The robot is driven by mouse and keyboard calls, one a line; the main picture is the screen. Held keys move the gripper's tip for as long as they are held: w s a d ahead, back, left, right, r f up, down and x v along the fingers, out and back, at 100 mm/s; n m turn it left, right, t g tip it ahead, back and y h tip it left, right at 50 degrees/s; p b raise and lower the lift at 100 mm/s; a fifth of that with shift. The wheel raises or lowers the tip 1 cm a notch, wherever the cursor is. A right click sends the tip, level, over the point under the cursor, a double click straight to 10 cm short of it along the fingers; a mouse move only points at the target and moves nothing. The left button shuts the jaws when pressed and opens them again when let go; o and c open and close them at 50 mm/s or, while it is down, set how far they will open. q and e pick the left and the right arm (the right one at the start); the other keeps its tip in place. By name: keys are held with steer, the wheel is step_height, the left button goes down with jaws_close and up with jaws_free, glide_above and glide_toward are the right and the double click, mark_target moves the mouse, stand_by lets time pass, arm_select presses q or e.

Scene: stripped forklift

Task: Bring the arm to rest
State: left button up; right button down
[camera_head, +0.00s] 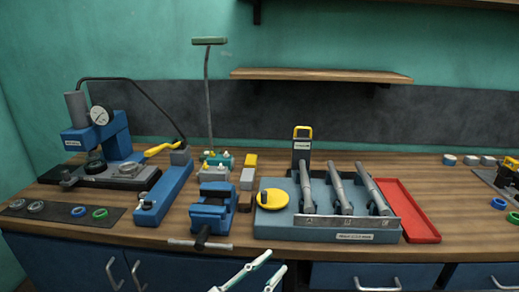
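My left gripper (276,261) shows at the bottom middle of the head view, in front of the bench's drawer fronts. Only its two pale fingers are visible, with a gap between them and nothing held. The rest of that arm is below the picture edge. My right gripper is not in view.
A wooden bench (290,242) stands ahead. On it are a blue press (112,135), a blue vise (213,208), a grey tray (275,232) with three metal cylinders, and a red tray (405,208). A vise handle and drawer handles stick out in front.

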arm_select(q)
steer(key=a+f+n+t+y, duration=0.2)
steer(key=a+f+n+y, duration=0.5)
steer(key=f, duration=0.3)
steer(key=s+a+f+n+g+y, duration=0.1)
steer(key=s+a+f+g+y, duration=0.1)
steer(key=s+a+f, duration=0.5)
steer(key=s+a+f+n+g+y, duration=0.1)
steer(key=s+a+f+g+y, duration=0.2)
steer(key=f, duration=1)
steer(key=s+a+y, duration=0.2)
steer(key=s+a, duration=0.1)
steer(key=a, duration=0.2)
steer(key=shift+s+a+n, duration=0.15)
steer(key=shift+s+n, duration=0.2)
steer(key=shift+n, duration=0.05)
